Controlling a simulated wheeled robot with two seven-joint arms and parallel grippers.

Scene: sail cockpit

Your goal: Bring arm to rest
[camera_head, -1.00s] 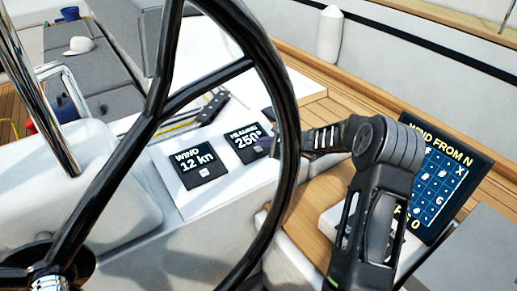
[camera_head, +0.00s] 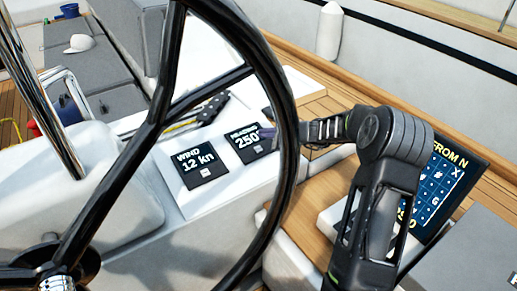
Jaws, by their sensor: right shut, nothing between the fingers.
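My right arm comes up from the lower right, with its elbow in front of a dark screen. My right gripper (camera_head: 268,136) reaches left, partly behind the rim of the black steering wheel (camera_head: 283,185). Its small fingertips look shut and empty, close to the heading display (camera_head: 247,141). I cannot tell whether they touch it. My left gripper is not in view.
A wind display (camera_head: 196,166) reading 12 kn sits left of the heading display on the white console (camera_head: 230,185). The dark screen (camera_head: 447,185) is partly covered by my arm. A steel rail (camera_head: 40,85) stands left. A white fender (camera_head: 329,30) hangs at the back.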

